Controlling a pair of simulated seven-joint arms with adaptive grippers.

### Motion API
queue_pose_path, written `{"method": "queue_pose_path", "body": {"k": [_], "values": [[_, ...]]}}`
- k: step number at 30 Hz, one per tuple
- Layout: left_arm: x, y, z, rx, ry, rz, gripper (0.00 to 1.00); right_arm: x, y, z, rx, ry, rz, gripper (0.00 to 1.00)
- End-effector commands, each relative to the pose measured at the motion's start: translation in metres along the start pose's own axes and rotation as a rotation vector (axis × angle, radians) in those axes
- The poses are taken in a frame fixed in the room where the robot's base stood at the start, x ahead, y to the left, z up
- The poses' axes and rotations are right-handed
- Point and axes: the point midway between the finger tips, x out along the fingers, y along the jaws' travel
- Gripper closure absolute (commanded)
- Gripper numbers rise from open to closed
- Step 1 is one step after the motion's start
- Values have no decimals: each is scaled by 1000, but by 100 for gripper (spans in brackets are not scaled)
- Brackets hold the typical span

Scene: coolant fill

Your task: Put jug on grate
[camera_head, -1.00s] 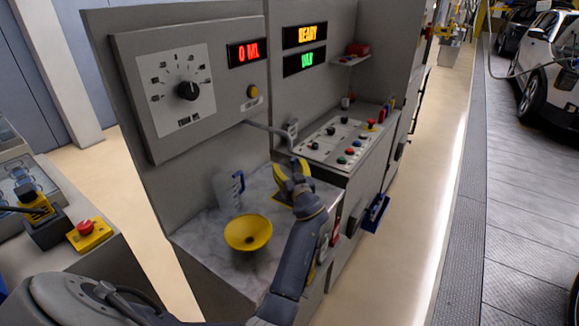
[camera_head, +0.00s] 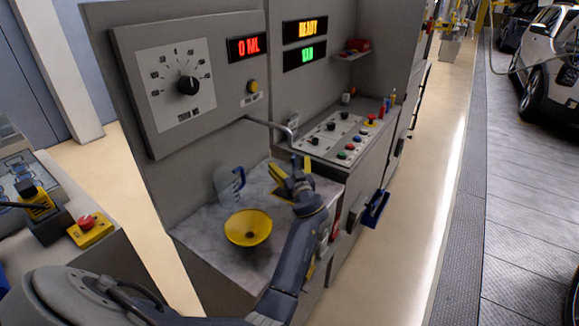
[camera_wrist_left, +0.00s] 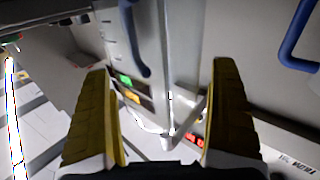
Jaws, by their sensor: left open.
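The jug (camera_head: 229,186), clear with a blue handle on its right, stands on the marble-look counter (camera_head: 195,228) against the panel, behind the yellow funnel. My left gripper (camera_head: 284,178) is open, with yellow fingers, above the counter to the right of the jug and apart from it. In the left wrist view, the open fingers (camera_wrist_left: 163,105) have nothing clearly gripped between them. A clear body with a blue handle (camera_wrist_left: 135,40) shows beyond them, and a second blue handle (camera_wrist_left: 300,40) at upper right; I cannot tell which belongs to the jug. I cannot make out the grate. My right gripper is not in view.
A metal pipe (camera_head: 268,126) reaches out above the counter near my left gripper. A button console (camera_head: 338,138) lies to the right, with a blue bin (camera_head: 375,208) low on its side.

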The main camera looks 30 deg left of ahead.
Motion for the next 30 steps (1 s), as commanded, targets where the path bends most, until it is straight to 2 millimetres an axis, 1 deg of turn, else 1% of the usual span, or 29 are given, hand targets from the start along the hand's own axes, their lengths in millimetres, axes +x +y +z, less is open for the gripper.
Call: {"method": "queue_pose_path", "body": {"k": [4,12,18,22,30], "values": [[-1,0,-3,0,1,0,7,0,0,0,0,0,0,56],[-33,0,-2,-2,-1,1,7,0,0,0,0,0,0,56],[-50,0,-3,-1,0,1,7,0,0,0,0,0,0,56],[-55,0,-3,-1,0,1,7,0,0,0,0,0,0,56],[-55,0,-3,0,0,0,7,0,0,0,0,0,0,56]]}}
